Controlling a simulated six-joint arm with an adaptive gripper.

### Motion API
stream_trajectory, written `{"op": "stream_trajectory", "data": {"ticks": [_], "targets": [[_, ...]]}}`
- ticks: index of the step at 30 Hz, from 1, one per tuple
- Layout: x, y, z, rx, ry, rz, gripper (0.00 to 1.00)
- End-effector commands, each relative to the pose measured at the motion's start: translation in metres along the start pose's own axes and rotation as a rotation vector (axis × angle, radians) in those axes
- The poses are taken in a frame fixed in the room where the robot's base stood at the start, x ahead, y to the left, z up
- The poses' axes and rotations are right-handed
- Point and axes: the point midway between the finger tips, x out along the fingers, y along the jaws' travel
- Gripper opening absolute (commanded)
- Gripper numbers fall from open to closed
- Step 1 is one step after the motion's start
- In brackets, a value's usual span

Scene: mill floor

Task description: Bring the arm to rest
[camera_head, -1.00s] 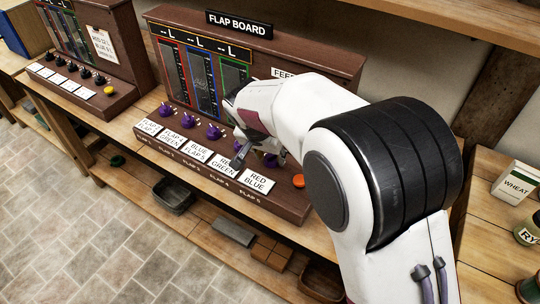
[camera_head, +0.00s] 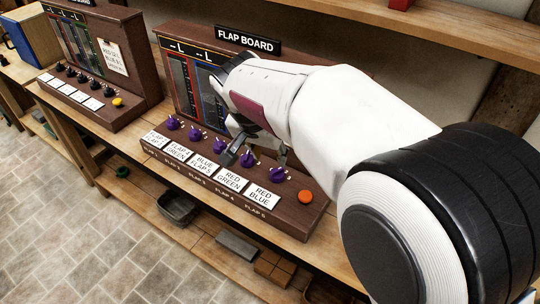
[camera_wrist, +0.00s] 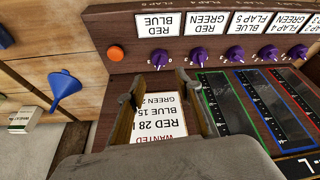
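My gripper (camera_head: 256,157) is over the flap board (camera_head: 318,212), in front of its purple knobs. In the wrist view its two fingers (camera_wrist: 157,92) stand apart with nothing held between them. I cannot tell how far the fingers are from the panel. My arm hides much of the board's upper right.
An orange button (camera_head: 305,196) is at the board's right end. A second brown board (camera_head: 103,60) stands at the left. A shelf (camera_head: 440,30) runs above. Tiled floor lies below left.

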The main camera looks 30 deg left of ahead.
Motion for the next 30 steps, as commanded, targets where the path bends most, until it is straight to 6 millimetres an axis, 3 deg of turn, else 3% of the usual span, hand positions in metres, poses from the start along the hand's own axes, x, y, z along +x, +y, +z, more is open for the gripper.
{"op": "stream_trajectory", "data": {"ticks": [17,25,30], "targets": [[0.000,0.000,0.000,-0.003,0.000,0.001,0.35],[0.000,-0.001,0.001,-0.090,-0.003,-0.002,0.35],[0.010,0.005,0.018,-0.195,-0.042,0.006,0.35]]}}
